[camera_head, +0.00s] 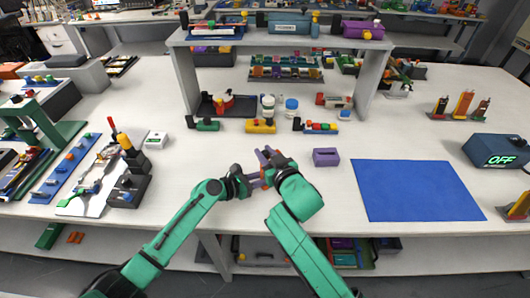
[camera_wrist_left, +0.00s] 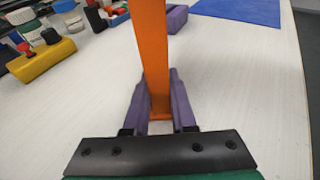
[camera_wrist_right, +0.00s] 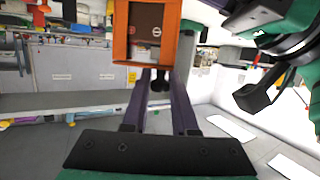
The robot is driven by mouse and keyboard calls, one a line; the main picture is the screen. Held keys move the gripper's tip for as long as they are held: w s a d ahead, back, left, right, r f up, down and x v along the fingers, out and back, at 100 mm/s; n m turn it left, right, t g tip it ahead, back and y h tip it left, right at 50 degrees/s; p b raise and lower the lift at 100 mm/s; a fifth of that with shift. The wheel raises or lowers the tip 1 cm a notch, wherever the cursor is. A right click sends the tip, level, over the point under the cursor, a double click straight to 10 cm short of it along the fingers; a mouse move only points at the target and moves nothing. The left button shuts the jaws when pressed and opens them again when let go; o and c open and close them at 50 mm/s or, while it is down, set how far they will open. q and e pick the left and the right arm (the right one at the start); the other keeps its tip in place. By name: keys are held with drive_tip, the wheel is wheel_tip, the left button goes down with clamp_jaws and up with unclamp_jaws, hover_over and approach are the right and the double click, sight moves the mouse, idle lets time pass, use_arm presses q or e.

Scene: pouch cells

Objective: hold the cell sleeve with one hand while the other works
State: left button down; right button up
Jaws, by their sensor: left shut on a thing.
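The cell sleeve is an upright orange strip in the left wrist view (camera_wrist_left: 153,60). My left gripper (camera_wrist_left: 158,105) is shut on it with its purple fingers on both sides. In the head view the sleeve is mostly hidden by my grippers. In the right wrist view the sleeve (camera_wrist_right: 185,55) shows as an orange frame around a dark brown face with small marks, likely a cell inside it. My right gripper (camera_wrist_right: 163,78) is right by this frame, its fingers apart with a gap between them. Whether they touch the sleeve I cannot tell. In the head view my right gripper (camera_head: 266,157) is close against the left one.
A purple slotted block (camera_head: 326,157) stands just right of my grippers, and a blue mat (camera_head: 416,190) lies farther right. A yellow block (camera_head: 260,126) and small jars stand behind, under a shelf. A box reading OFF (camera_head: 497,151) is at the right. Tools crowd the left.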

drive_tip(key=o, duration=0.4)
drive_tip(key=v, duration=1.2)
drive_tip(key=shift+d, duration=0.1)
use_arm(q)
drive_tip(key=c, duration=0.7)
unclamp_jaws()
drive_tip(key=shift+o, duration=0.2)
drive_tip(key=shift+a, duration=0.1)
